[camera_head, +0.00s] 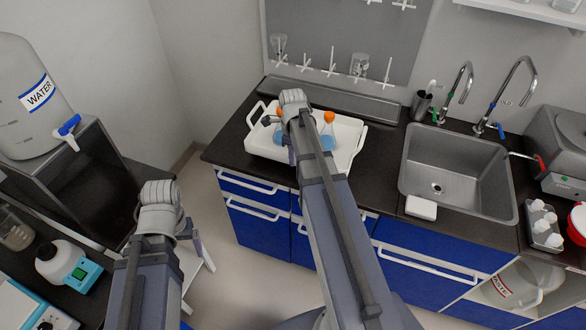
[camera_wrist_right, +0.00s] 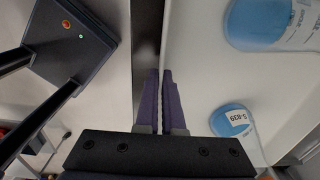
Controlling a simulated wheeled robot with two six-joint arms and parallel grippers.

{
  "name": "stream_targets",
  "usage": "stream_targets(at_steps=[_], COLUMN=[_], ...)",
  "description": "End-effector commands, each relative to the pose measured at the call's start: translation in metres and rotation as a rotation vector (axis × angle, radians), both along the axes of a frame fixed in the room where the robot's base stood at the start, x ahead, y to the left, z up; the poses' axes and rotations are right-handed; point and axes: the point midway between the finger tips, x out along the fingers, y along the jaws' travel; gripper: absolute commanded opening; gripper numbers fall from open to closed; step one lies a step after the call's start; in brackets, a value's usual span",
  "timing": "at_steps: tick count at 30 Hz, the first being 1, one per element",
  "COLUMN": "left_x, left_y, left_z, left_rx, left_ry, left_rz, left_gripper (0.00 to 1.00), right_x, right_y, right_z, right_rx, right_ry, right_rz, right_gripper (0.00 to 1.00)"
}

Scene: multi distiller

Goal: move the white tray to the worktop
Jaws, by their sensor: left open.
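The white tray (camera_head: 350,134) sits on the dark worktop left of the sink. It holds flasks of blue liquid with orange caps, one of them at the right of my arm (camera_head: 328,133). My right arm reaches over the tray and hides its middle. In the right wrist view my right gripper (camera_wrist_right: 160,73) has its fingers close together with the tray's thin edge (camera_wrist_right: 166,40) between them. Two blue flasks show inside the tray there. My left gripper (camera_head: 199,247) is open and empty, low at the left, apart from the tray.
The sink (camera_head: 440,165) with two taps is right of the tray, and a white block (camera_head: 421,208) lies at its front rim. A grey ledge with a peg board stands behind the tray. A water jug (camera_head: 35,100) stands at left. Dark worktop (camera_head: 385,150) is bare between tray and sink.

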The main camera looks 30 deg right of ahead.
Motion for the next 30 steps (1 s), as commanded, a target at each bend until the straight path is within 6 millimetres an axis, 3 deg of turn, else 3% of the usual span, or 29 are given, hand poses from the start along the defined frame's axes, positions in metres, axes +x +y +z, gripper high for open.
stream_targets(at_steps=[12, 26, 27, 30], left_x=[0.000, 0.000, 0.000, 0.000], left_y=[0.000, 0.000, 0.000, 0.000], left_z=[-0.037, -0.041, -0.039, -0.039], left_rx=[0.000, 0.000, 0.000, 0.000], left_ry=[0.000, 0.000, 0.000, 0.000], left_rz=[0.000, 0.000, 0.000, 0.000], left_gripper=[0.88, 0.88, 0.88, 0.88], right_x=[0.000, 0.000, 0.000, 0.000], right_y=[0.000, 0.000, 0.000, 0.000], right_z=[-0.037, -0.041, -0.039, -0.039], right_rx=[-0.002, -0.002, 0.000, 0.000], right_ry=[-0.001, -0.001, 0.000, 0.000], right_rz=[0.000, 0.000, 0.000, 0.000], right_gripper=[0.00, 0.00, 0.09, 0.21])
